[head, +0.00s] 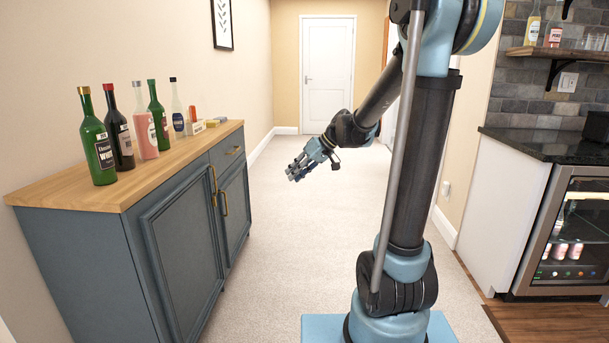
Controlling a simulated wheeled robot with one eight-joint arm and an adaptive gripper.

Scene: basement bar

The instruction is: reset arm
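My gripper (299,171) is at the end of my arm, in the middle of the head view. It hangs over the carpet, to the right of the blue cabinet, and points down and to the left. The fingers look small and partly overlap, so I cannot tell whether they are open or shut. No held object can be made out. My arm (375,100) rises from its base at the lower right, and its forearm slopes down to the left.
A blue cabinet (100,262) with a wooden top stands at the left, with several bottles (97,140) and small boxes on it. A bar counter (545,143) with a glass-door fridge (570,235) stands at the right. Carpet (290,260) lies clear between them, leading to a white door (327,75).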

